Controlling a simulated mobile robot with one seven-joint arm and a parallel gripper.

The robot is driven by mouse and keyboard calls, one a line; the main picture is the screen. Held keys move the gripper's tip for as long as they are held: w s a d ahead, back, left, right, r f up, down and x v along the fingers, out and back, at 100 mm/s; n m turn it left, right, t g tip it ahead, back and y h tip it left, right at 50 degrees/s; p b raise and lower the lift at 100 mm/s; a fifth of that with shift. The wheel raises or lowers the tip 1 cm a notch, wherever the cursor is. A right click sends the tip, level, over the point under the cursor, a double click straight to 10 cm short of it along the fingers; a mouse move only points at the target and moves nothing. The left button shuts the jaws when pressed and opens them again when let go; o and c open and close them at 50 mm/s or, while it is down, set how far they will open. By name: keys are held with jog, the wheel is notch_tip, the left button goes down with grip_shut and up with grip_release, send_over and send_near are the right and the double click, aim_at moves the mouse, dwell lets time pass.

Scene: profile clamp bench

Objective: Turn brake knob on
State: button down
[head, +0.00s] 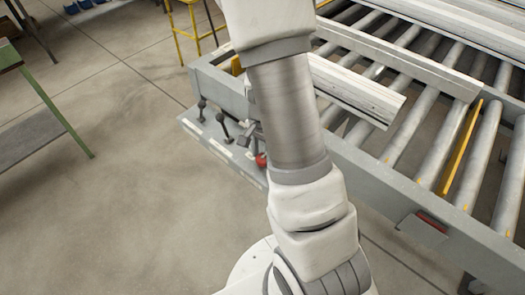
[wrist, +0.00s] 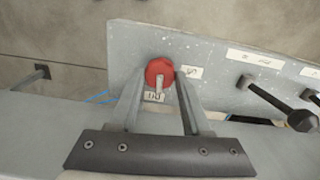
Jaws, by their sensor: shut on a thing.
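The red brake knob (wrist: 159,72) sits on the grey control panel (wrist: 215,58) in the wrist view, with a pale bar across its face pointing down in the picture. My gripper (wrist: 163,80) has its two fingers on either side of the knob and is shut on it. In the head view the red knob (head: 261,160) shows at the panel's (head: 215,140) right end, beside my arm, which hides part of it. The gripper (head: 250,137) is mostly hidden there.
Black ball-ended levers (wrist: 270,100) stand on the panel to the right of the knob. White labels (wrist: 256,59) lie beside them. A roller conveyor (head: 400,140) carrying long pale profiles (head: 355,90) is behind the panel. A green-legged table (head: 40,100) stands far left, with clear floor between.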

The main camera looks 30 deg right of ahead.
jog(key=shift+m, duration=0.6)
jog(key=shift+c, duration=1.8)
grip_release()
jog(key=shift+r, duration=0.1)
notch_tip(320, 180, up, 17)
jog(key=p, duration=0.3)
jog(key=shift+r, duration=0.15)
jog(key=s+a+r+n+t, duration=0.5)
jog(key=s+a+r+n, duration=0.5)
jog(key=s+r+n, duration=0.2)
jog(key=shift+s+a+r+n+t, duration=0.15)
jog(key=shift+a+r+n+t, duration=0.15)
jog(key=shift+r+n, duration=0.7)
